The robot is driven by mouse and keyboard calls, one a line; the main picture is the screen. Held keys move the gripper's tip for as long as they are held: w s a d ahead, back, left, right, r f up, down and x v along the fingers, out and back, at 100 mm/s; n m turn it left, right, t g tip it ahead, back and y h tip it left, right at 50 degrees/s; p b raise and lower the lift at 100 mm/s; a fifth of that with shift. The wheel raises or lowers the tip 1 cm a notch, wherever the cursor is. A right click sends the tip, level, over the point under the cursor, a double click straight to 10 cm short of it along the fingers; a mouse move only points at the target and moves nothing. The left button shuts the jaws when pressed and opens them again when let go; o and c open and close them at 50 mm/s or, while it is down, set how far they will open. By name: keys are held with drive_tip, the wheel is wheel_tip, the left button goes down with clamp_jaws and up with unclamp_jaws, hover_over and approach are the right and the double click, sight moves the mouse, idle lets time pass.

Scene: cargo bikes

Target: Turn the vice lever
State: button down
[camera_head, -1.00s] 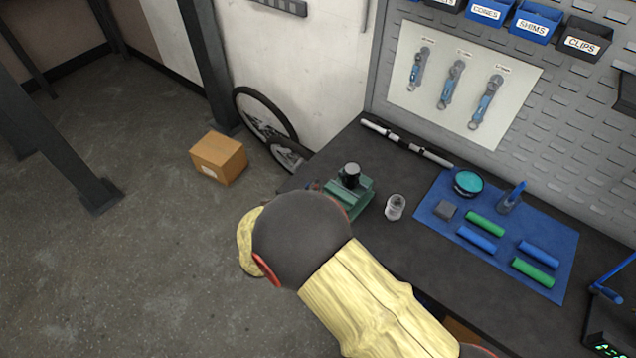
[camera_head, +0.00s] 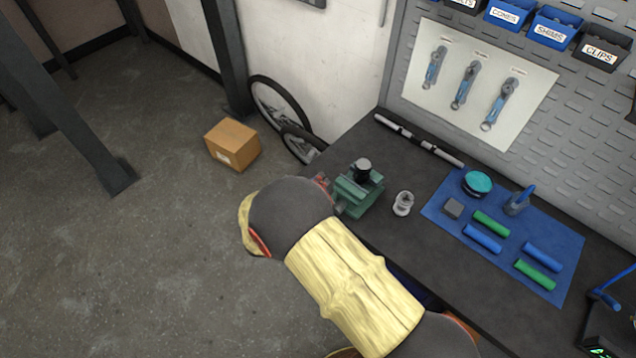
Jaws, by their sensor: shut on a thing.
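The green vice (camera_head: 357,196) with a dark round top sits at the near left corner of the dark workbench. My arm's dark joint and yellow link cover the space in front of it. Only a small grey and red part of my gripper (camera_head: 322,182) shows, right at the vice's left end. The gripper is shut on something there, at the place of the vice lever. The lever itself and the fingertips are hidden behind my arm.
A clear jar (camera_head: 403,203) stands just right of the vice. A blue mat (camera_head: 500,262) holds green and blue grips, a teal-topped tin and a grey block. A white and black tube (camera_head: 418,140) lies at the back. A cardboard box (camera_head: 232,146) sits on the floor.

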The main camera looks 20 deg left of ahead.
drive_tip(key=shift+a+f, duration=0.1)
drive_tip(key=c, duration=1.8)
unclamp_jaws()
drive_tip(key=shift+o, duration=0.2)
drive_tip(key=v, duration=1.2)
